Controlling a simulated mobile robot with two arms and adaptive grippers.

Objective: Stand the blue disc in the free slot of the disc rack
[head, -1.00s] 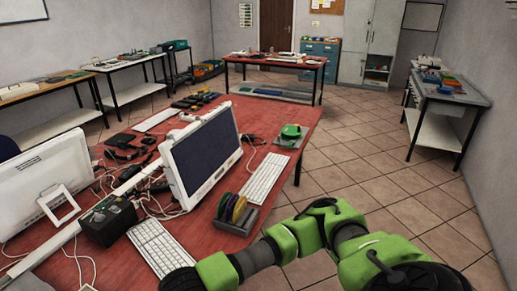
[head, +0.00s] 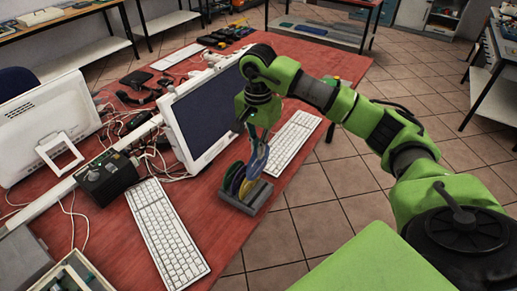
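The disc rack (head: 257,197) is a grey block near the front right edge of the red table. My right gripper (head: 256,138) points down above the rack and appears shut on the blue disc (head: 258,158). My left gripper is out of view.
A monitor (head: 205,115) stands close left of the rack. A white keyboard (head: 293,142) lies behind it and another (head: 166,233) to its front left. A black box (head: 107,178) and loose cables lie further left. Bare table shows around the rack's left side.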

